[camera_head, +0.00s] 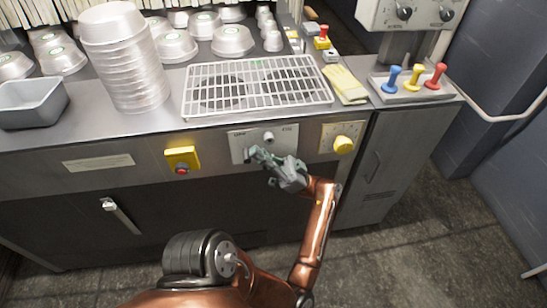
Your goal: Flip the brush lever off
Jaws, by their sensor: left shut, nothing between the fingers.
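A pale plate (241,145) with a small grey lever knob (268,137) is on the front panel of the counter. It has small lettering at its upper corners, too small to read. I take this knob to be the brush lever; its exact position is hard to tell. My right gripper is not in view.
A yellow knob (343,145) is right of the plate, and a yellow box with a red button (182,158) is left. Above are a wire rack (215,109), stacked pans (128,72) and a yellow cloth (345,84). Blue, yellow and red levers (413,77) stand at right.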

